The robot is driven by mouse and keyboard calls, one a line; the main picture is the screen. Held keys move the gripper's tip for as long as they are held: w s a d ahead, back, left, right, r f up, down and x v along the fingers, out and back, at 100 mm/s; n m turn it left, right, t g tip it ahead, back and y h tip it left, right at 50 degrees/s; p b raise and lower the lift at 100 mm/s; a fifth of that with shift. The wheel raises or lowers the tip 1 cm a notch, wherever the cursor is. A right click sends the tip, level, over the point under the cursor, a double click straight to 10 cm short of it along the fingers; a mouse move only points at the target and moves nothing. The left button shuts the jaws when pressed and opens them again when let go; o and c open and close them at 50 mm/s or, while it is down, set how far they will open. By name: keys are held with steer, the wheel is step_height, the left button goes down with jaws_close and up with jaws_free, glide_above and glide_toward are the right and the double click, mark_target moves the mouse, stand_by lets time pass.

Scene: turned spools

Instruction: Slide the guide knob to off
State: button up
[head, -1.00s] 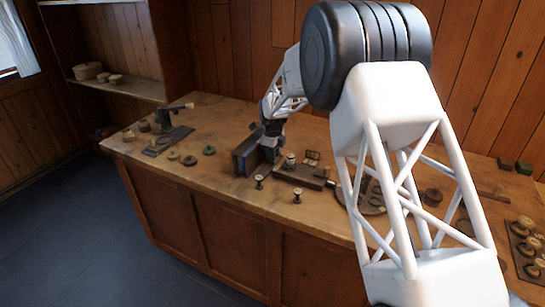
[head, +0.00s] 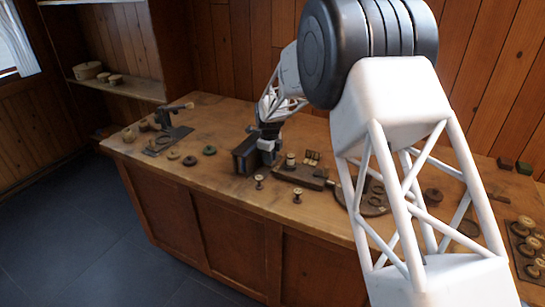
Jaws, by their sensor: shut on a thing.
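My gripper (head: 267,147) is down at the dark box-shaped block (head: 243,158) in the middle of the workbench. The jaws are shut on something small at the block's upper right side. The guide knob is not clearly visible; the jaws cover that spot, and any off mark is too small to make out. A low dark fixture (head: 300,177) with a spool standing on it lies just right of the block.
Two small spools (head: 297,196) stand near the bench's front edge. A dark round plate (head: 374,200) lies partly behind my arm. A tool on a dark base (head: 170,137) and several discs are at left. Bare bench top (head: 225,120) lies behind the block.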

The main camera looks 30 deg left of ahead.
steer(key=shift+s, duration=0.35)
steer(key=o, duration=0.7)
steer(key=shift+r, duration=3.5)
steer(key=shift+c, duration=0.3)
